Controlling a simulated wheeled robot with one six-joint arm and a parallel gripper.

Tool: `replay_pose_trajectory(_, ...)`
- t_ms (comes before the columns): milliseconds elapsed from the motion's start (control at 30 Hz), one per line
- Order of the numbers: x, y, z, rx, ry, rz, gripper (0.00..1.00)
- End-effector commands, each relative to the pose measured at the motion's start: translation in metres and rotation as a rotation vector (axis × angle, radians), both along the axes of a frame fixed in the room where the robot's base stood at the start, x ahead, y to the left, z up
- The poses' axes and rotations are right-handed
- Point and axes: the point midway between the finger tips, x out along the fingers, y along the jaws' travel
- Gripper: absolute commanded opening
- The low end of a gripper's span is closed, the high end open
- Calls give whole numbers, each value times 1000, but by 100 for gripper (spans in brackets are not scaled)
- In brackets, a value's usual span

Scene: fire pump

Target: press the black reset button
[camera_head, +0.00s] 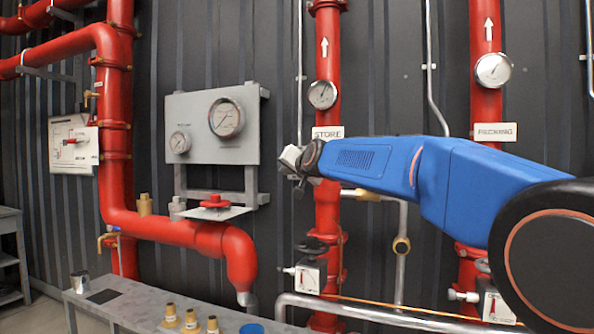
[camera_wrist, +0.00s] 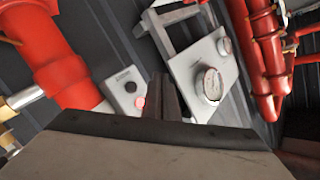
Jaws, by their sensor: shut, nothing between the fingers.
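The black button (camera_wrist: 131,87) is a round dark spot on a small light grey plate (camera_wrist: 118,94) in the wrist view. A glowing red light (camera_wrist: 140,103) sits beside it on the same plate. I cannot make out the button in the head view. My gripper's dark fingers (camera_wrist: 166,90) are shut and empty, just right of the plate in the wrist view, and close to the red light in the picture. I cannot tell how far they are from the plate. In the head view my gripper (camera_head: 290,158) is between the gauge panel and a red pipe.
A grey panel with two gauges (camera_head: 212,132) is left of my gripper; it also shows in the wrist view (camera_wrist: 206,75). A red pipe (camera_head: 327,55) with a gauge stands just behind my arm. A red knob (camera_head: 214,201) and a grey bench (camera_head: 140,310) are below.

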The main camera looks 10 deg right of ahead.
Motion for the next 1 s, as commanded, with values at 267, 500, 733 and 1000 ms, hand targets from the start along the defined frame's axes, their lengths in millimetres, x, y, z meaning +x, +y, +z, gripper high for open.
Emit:
replay_pose_trajectory(267, 27, -21, 0, 1, 1, -2, 0)
replay_pose_trajectory(500, 48, -36, 0, 1, 0, -2, 0)
replay_pose_trajectory(733, 59, -43, 0, 0, -1, -1, 0)
replay_pose_trajectory(1000, 61, -45, 1, 0, -1, 0, 0)
